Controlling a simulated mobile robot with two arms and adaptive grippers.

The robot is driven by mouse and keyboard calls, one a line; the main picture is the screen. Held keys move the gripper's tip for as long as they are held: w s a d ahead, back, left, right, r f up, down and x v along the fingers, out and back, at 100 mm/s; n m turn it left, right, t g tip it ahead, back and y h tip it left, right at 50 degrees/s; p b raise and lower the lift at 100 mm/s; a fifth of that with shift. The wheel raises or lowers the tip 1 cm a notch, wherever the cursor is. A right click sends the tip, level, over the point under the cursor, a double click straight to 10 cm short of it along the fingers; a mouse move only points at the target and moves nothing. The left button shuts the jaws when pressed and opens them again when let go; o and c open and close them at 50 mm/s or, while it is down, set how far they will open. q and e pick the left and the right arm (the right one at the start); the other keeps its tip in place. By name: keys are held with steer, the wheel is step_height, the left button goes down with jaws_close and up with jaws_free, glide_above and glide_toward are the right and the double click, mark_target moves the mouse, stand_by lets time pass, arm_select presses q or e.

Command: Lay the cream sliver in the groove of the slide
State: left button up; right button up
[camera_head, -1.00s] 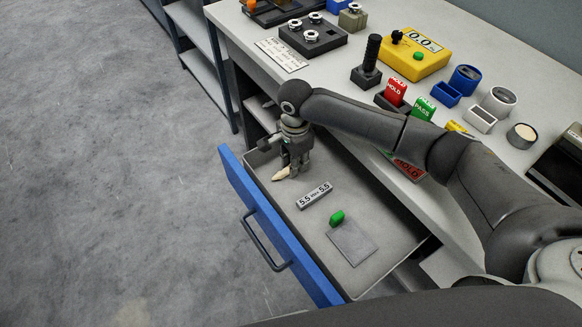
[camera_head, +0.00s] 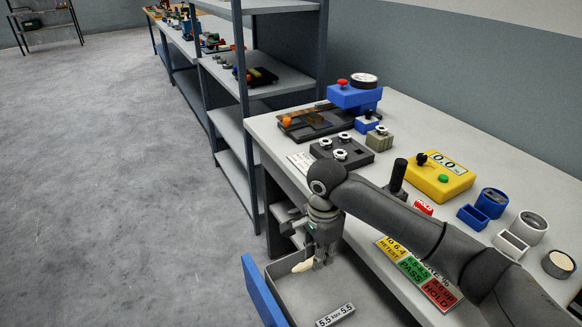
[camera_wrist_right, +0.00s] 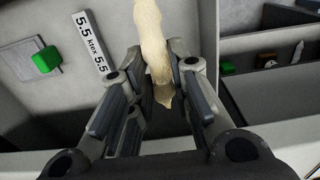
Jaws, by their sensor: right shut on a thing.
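The cream sliver (camera_head: 303,265) is a short, pale, tapered piece. My right gripper (camera_head: 322,262) is shut on it, over the open drawer near its far end. In the right wrist view the sliver (camera_wrist_right: 151,40) runs up between the fingers (camera_wrist_right: 160,75), its lower end hanging behind them. At the back of the bench is a dark, flat device with a brown strip and an orange knob (camera_head: 286,121), beside a blue block with a dial (camera_head: 355,93). This looks like the slide; its groove cannot be made out. My left gripper is out of view.
The blue-fronted drawer (camera_head: 262,292) stands open; a 5.5 ktex label (camera_head: 336,314) lies in it. A green piece (camera_wrist_right: 46,59) shows in the wrist view. The bench holds a dark weight block (camera_head: 341,148), yellow scale (camera_head: 432,178) and blue cups. A grey shelf rack stands beyond.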

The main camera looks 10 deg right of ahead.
steer(key=shift+s+d+r+n, duration=0.2)
steer(key=shift+s+r+n, duration=0.05)
steer(key=shift+r+n, duration=0.2)
steer(key=s+d+r+n+p, duration=0.2)
steer(key=s+d+r+n, duration=0.1)
steer(key=s+n, duration=0.3)
steer(key=s+d+r+n+p, duration=0.1)
steer(key=s+d+r+n, duration=0.2)
steer(key=s+r+n, duration=0.3)
steer(key=s, duration=0.3)
steer(key=shift+d+r+n+p, duration=0.15)
steer(key=shift+r+n+p, duration=0.1)
steer(key=shift+n+p, duration=0.15)
